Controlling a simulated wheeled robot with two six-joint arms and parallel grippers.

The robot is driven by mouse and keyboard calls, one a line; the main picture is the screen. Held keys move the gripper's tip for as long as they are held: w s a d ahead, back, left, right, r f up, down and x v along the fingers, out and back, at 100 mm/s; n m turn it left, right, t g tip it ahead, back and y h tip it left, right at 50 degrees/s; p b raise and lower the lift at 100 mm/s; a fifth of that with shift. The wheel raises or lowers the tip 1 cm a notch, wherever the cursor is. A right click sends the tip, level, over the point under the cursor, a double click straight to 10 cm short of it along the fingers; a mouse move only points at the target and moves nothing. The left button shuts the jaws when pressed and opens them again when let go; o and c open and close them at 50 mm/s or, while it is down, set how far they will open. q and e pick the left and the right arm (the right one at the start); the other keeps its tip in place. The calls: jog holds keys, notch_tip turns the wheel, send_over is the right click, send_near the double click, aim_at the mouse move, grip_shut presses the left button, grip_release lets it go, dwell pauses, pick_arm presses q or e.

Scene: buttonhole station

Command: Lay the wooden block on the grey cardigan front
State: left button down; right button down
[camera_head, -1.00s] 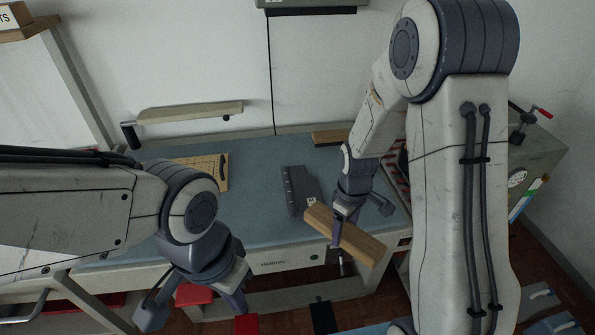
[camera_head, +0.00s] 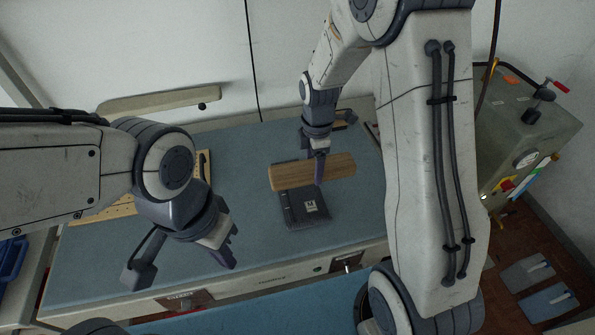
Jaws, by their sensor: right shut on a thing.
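The wooden block (camera_head: 290,176) is a long brown bar in the head view. It lies crosswise over the far end of the grey cardigan front (camera_head: 300,213), a dark grey piece with a small pale label. My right gripper (camera_head: 319,177) is shut on the block near its middle, pointing down. I cannot tell whether the block touches the cardigan front or hangs just above it. The block hides the far part of the grey piece. My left gripper (camera_head: 226,254) is away to the left, over the table's front area, with nothing seen in it; its finger gap is unclear.
The blue-grey table top (camera_head: 240,150) is clear around the grey piece. A yellowish wooden board (camera_head: 115,211) lies at the left, partly behind my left arm. A beige bar (camera_head: 160,100) runs along the back. A grey-green machine (camera_head: 520,130) stands at the right.

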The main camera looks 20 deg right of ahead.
aim_at(299, 165)
jog(key=w+a+f, duration=0.1)
jog(key=w+a+f+p, duration=0.1)
jog(key=w+a, duration=0.1)
jog(key=shift+w+f, duration=0.3)
jog(key=shift+f, duration=0.05)
notch_tip(299, 165, down, 3)
jog(key=shift+f+p, duration=0.1)
jog(key=shift+p, duration=0.45)
jog(key=shift+f, duration=0.45)
jog(key=shift+f, duration=0.1)
jog(key=shift+f, duration=0.15)
grip_release()
